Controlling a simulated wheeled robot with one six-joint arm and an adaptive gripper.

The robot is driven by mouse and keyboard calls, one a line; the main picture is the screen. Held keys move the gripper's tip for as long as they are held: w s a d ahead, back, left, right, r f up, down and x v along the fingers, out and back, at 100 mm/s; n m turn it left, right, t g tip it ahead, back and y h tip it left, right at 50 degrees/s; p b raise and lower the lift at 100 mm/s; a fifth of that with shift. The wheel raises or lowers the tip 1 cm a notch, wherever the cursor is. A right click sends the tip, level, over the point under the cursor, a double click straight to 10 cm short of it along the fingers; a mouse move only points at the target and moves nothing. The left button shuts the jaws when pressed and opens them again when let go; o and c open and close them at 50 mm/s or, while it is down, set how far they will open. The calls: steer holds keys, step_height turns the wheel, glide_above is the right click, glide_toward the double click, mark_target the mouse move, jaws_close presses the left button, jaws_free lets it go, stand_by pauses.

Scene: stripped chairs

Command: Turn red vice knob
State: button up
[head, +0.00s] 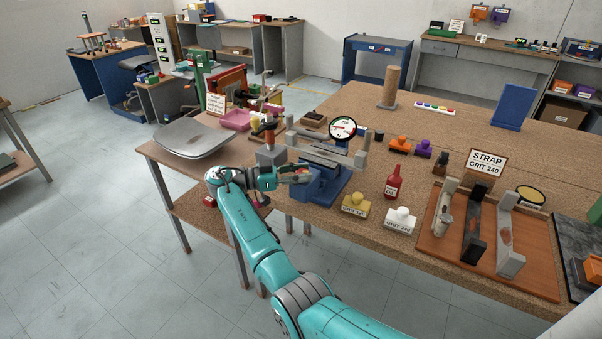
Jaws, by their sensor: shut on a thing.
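The blue vice (322,186) stands at the near edge of the wooden workbench, with grey bars across its top and a round dial with red and green marks (342,128) behind it. My gripper (294,177) reaches in from the left at the vice's near left side, with my teal arm coming up from below. Its fingers are shut on the red vice knob (300,171). Only a small reddish part shows between the fingers; the rest is hidden, and the knob's angle cannot be told.
A grey block with a red-topped tool (270,152) stands close behind my gripper. A grey chair seat (194,138) lies to the left. A red bottle (393,184), yellow block (355,205) and white block (400,219) stand right of the vice. The floor left of the bench is clear.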

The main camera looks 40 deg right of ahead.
mark_target(301, 172)
steer(key=shift+s+a+f, duration=0.15)
steer(key=shift+f, duration=0.1)
steer(key=o, duration=1.2)
steer(key=shift+c, duration=0.2)
steer(key=shift+r, duration=0.1)
step_height(301, 172, up, 10)
